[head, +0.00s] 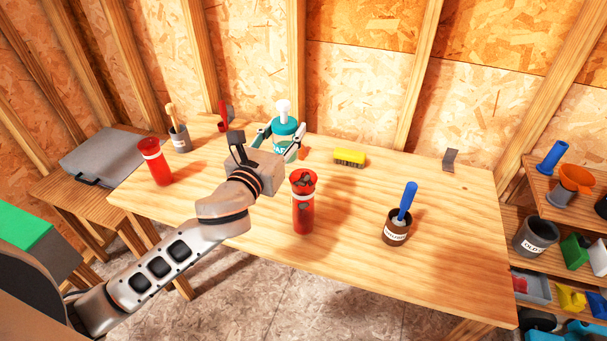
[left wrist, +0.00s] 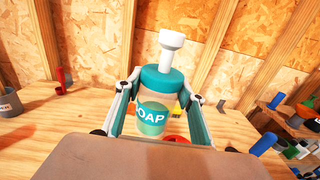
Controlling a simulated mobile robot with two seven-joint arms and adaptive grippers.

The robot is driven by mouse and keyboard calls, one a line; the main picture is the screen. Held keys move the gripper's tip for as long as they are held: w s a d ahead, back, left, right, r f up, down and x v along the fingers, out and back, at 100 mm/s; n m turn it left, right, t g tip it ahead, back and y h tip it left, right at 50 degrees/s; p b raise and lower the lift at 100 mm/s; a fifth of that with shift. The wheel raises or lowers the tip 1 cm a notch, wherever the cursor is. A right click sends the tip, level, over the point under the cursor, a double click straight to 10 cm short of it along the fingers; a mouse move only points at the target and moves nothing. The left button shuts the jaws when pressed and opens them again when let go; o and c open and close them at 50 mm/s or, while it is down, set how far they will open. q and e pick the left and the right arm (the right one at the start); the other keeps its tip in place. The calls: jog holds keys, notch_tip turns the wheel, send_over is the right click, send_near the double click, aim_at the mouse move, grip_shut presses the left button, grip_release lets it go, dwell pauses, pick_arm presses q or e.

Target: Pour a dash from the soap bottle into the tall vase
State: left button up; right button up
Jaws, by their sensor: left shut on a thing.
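The soap bottle (head: 286,130), teal and clear with a white pump top, stands about upright between the fingers of my left gripper (head: 280,143). The gripper is shut on it; its label shows in the left wrist view (left wrist: 152,118). I cannot tell whether its base touches the table. A tall red vase (head: 303,212) with a pale band stands upright at the front middle of the table, right of and nearer than the gripper. Its mouth is open, with something greyish inside. A similar red vase (head: 157,168) stands at the left. My right gripper is not in view.
The wooden table (head: 350,235) also bears a yellow brush (head: 350,157), a brown pot (head: 395,232) with a blue-handled tool, a grey cup (head: 180,140) and a small grey bracket (head: 450,158). Shelves with containers stand at the right. The table's right part is mostly clear.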

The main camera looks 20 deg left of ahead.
pick_arm(q)
jog(key=shift+m, duration=0.3)
